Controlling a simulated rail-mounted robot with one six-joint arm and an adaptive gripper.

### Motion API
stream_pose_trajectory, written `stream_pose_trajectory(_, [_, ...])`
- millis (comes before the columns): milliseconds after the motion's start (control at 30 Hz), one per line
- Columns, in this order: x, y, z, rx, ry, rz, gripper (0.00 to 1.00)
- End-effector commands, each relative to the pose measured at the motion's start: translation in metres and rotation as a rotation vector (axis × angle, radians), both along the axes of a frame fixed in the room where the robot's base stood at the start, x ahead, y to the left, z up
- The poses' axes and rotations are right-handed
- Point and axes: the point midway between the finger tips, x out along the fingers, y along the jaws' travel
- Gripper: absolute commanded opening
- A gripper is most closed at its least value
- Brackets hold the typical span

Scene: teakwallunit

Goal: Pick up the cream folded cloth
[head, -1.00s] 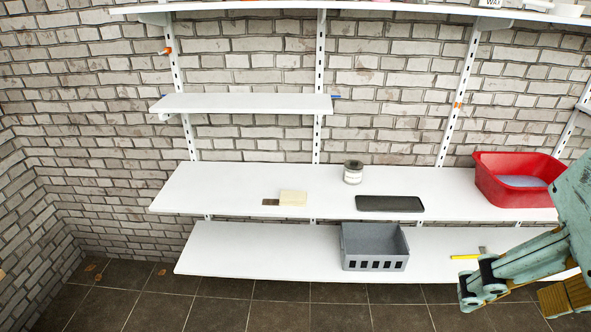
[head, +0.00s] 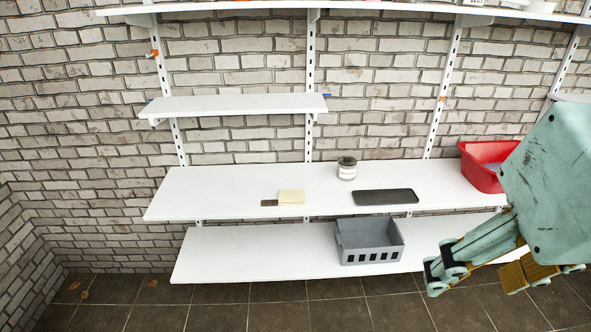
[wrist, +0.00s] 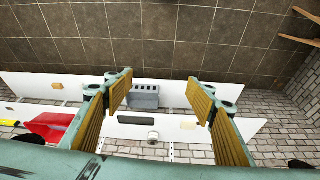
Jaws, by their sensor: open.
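The cream folded cloth (head: 291,197) lies on the middle white shelf (head: 190,204), left of centre. A small brown flat piece (head: 269,203) sits at its left side. In the wrist view the cloth (wrist: 188,126) shows small and far off, below the right finger. My gripper (head: 478,279) is at the lower right in the head view, in front of the shelves and well apart from the cloth. In the wrist view my gripper (wrist: 163,90) has its yellow-padded fingers spread wide with nothing between them.
On the middle shelf, a jar (head: 347,168), a black tray-like slab (head: 386,196) and a red basin (head: 482,165) stand right of the cloth. A grey crate (head: 368,241) is on the lower shelf. A short shelf (head: 230,105) hangs above the middle shelf's left part.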

Motion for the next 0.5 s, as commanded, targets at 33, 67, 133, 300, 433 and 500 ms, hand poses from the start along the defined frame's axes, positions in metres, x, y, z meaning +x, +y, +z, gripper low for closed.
stream_pose_trajectory(33, [0.0,0.0,0.0,0.0,0.0,0.0,0.51])
stream_pose_trajectory(67, [0.0,0.0,0.0,0.0,0.0,0.0,0.51])
stream_pose_trajectory(133, [0.0,0.0,0.0,0.0,0.0,0.0,0.51])
stream_pose_trajectory(300, [0.004,0.001,0.002,0.004,0.002,-0.007,0.51])
stream_pose_trajectory(433, [0.012,0.002,0.007,0.011,0.006,-0.024,0.51])
stream_pose_trajectory(500, [0.019,0.002,0.01,0.017,0.011,-0.038,0.51])
